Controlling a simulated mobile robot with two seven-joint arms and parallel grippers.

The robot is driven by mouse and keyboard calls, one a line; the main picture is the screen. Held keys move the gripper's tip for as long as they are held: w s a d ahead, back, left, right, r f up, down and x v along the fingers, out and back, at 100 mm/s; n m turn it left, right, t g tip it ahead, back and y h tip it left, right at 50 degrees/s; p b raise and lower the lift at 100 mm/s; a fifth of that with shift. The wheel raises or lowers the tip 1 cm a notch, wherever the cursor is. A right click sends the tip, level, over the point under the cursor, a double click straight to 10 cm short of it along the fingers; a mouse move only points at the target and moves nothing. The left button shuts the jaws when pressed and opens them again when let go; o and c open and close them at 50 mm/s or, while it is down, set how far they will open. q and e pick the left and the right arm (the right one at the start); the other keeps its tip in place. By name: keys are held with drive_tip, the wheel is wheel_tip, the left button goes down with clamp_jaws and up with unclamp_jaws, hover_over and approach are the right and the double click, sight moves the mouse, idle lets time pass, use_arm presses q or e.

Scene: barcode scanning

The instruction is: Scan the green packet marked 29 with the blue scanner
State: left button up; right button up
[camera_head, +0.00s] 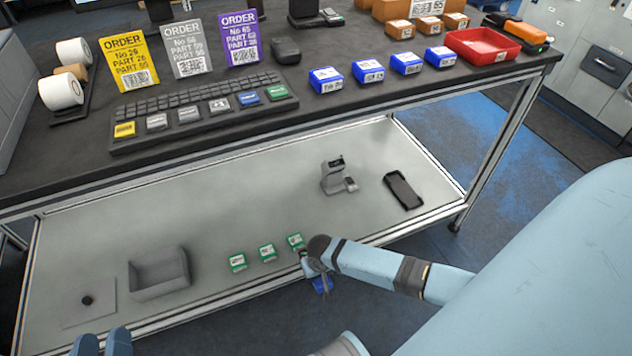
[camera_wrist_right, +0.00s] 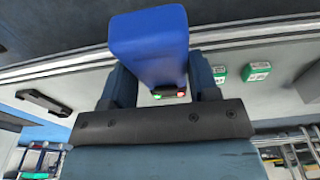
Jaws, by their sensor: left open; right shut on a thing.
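Three green packets lie in a row on the lower shelf: a left one (camera_head: 237,262), a middle one (camera_head: 267,252) and a right one (camera_head: 295,241). Their numbers are too small to read, so I cannot tell which is 29. My right gripper (camera_head: 318,268) is shut on the blue scanner (camera_wrist_right: 150,45), beside the right packet at the shelf's front edge. In the right wrist view, two packets show clearly right of the scanner; another (camera_wrist_right: 165,91) is mostly hidden behind it. Red and green lights show at the scanner's end. My left gripper (camera_head: 102,341) is open and empty at the bottom left.
A grey stand (camera_head: 337,177) and a black handheld device (camera_head: 403,191) are farther back right. The dark tabletop (camera_head: 300,115) overhangs the shelf's back.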

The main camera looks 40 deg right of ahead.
drive_tip(key=shift+f+b, duration=0.3)
drive_tip(key=shift+f, duration=0.25)
drive_tip(key=shift+r, duration=0.1)
drive_tip(key=shift+r+p, duration=0.3)
drive_tip(key=shift+p, duration=0.05)
wheel_tip(320, 180, up, 3)
drive_tip(key=p, duration=0.3)
drive_tip(key=shift+r+p, duration=0.1)
drive_tip(key=shift+p, duration=0.25)
wheel_tip(320, 180, up, 3)
drive_tip(key=p, duration=0.3)
drive_tip(key=shift+r+p, duration=0.15)
drive_tip(key=shift+p, duration=0.2)
use_arm(q)
drive_tip(key=s+a+f+g+y+p, duration=0.3)
drive_tip(key=a+f+g+y+p, duration=0.1)
drive_tip(key=f, duration=0.4)
drive_tip(key=shift+a+g+p, duration=0.7)
drive_tip(key=shift+g+p, duration=0.1)
use_arm(e)
drive_tip(key=shift+r, duration=2.5)
